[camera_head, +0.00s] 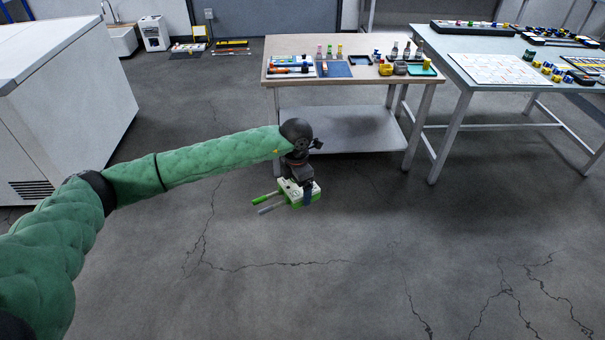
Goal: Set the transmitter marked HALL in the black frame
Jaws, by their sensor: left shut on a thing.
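My left gripper (307,196) hangs in front of the tan table, lower than its top. It is shut on a small white-and-green thing (296,190) with a green rod and a grey rod sticking out to the left. I cannot read any marking on it, so I cannot tell if it is the HALL transmitter. A dark, frame-like square (360,60) lies on the tan table (345,43), right of a blue mat; it may be the black frame. My right gripper is out of view.
The tan table also holds a blue mat (338,70), a yellow item (385,69), a teal tray (426,71) and several small bottles. A grey-blue table (470,90) with parts stands at right. A white cabinet (75,80) stands at left. The front floor is clear.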

